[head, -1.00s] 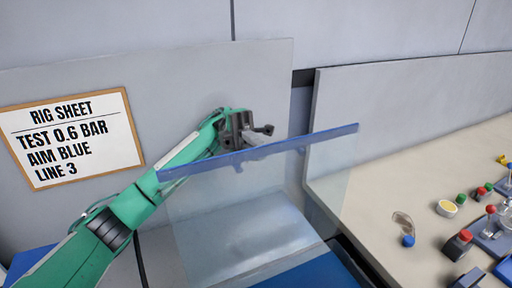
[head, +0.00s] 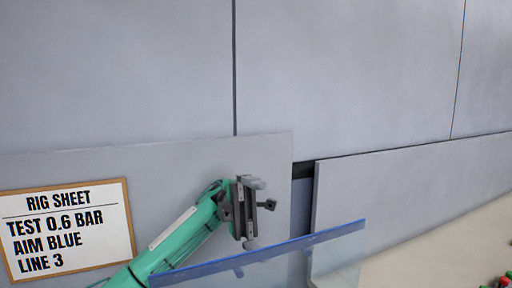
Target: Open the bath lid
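The bath lid (head: 290,268) is a clear panel with a blue edge strip. It stands raised at the bottom centre of the head view, and its lower part is cut off by the frame. A small blue piece, perhaps its handle, shows below the strip. My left gripper (head: 252,212) is just above the blue edge as seen here, with its two light fingers spread apart and nothing between them. It appears clear of the lid. The bath itself is out of view. My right gripper is not in view.
A framed rig sheet (head: 68,228) reading "TEST 0.6 BAR, AIM BLUE, LINE 3" is at the left. Grey wall panels (head: 350,75) fill the background. A beige worktop (head: 440,255) is at the lower right, with small red and green parts at its cut-off corner.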

